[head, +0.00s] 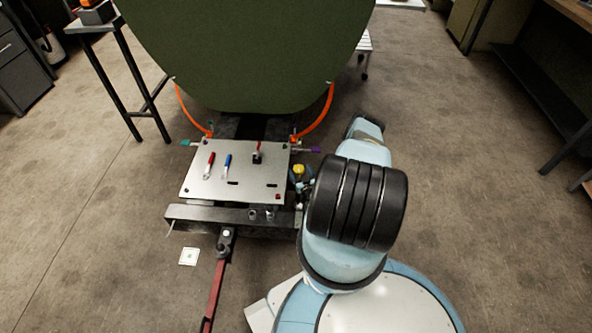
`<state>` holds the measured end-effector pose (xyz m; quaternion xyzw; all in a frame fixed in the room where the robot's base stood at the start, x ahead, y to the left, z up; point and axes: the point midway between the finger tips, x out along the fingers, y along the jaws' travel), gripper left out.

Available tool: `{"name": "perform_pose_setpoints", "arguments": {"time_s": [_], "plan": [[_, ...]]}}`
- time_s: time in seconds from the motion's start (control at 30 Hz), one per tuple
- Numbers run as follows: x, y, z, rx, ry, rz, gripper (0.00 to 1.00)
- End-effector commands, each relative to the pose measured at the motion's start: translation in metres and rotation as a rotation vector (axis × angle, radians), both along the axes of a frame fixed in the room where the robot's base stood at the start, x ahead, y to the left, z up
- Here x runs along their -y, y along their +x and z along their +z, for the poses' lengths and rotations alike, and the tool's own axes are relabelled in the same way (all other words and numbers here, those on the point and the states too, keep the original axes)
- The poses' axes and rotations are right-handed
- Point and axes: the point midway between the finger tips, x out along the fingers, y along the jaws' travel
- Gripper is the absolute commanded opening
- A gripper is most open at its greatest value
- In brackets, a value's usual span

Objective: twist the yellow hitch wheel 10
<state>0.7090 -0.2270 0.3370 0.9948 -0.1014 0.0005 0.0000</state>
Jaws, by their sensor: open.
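The yellow hitch wheel (298,170) is a small yellow knob at the right edge of a pale metal panel (215,185) on the hitch frame, in the head view. My gripper (301,187) shows only as small dark parts close beside and just below the wheel. My arm's black ringed joint and blue links hide most of it. The jaws are open. Whether a finger touches the wheel cannot be told.
A dark beam (225,215) and a red tow bar (214,290) lie in front. Floor at the right is clear.

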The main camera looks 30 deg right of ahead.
Motion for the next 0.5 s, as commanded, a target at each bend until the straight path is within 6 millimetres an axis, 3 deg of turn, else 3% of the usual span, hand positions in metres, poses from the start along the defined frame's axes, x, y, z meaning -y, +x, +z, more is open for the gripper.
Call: {"name": "perform_pose_setpoints", "arguments": {"time_s": [0.2,0.5], "plan": [[0.005,0.022,0.000,0.000,0.000,0.000,0.86],[0.006,0.027,0.000,-0.001,0.000,0.000,0.86]]}}
